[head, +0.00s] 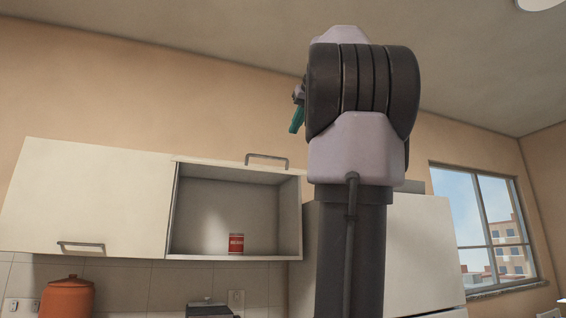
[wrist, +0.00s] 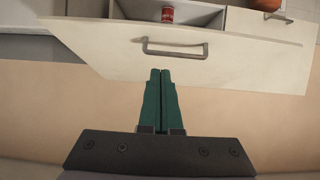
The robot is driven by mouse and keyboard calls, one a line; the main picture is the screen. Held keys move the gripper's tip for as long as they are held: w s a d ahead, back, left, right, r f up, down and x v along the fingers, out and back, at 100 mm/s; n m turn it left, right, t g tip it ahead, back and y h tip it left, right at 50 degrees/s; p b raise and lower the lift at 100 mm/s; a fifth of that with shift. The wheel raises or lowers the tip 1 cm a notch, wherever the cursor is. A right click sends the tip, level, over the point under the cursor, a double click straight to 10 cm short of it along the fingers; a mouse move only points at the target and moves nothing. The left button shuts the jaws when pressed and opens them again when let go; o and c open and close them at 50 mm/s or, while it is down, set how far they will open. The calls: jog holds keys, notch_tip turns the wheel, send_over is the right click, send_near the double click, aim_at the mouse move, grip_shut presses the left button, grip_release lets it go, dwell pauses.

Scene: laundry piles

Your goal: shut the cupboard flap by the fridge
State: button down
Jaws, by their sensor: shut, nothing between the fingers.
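The cupboard flap (head: 225,165) by the fridge (head: 425,250) is raised, seen nearly edge-on along the top of its open compartment. Its handle (head: 267,157) shows above that edge. In the wrist view the flap (wrist: 110,45) is a broad cream panel with a grey handle (wrist: 175,48). My gripper (head: 295,122) is high up, right of the flap, partly hidden by my arm. In the wrist view its teal fingers (wrist: 160,73) are together and empty, tips pointing at the flap near the handle. I cannot tell whether they touch it.
A red can (head: 236,243) stands inside the compartment. The neighbouring cupboard door (head: 90,200) on the left is shut. An orange pot (head: 67,298) is below it. A window (head: 490,230) is at the right. My arm hides part of the fridge.

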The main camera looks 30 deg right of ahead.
jog(key=s+f+x, duration=0.1)
jog(key=f+x, duration=0.1)
jog(key=x, duration=1)
jog(key=shift+w+f, duration=0.3)
jog(key=shift+f, duration=0.15)
jog(key=shift+a+f, duration=0.1)
jog(key=shift+a, duration=0.05)
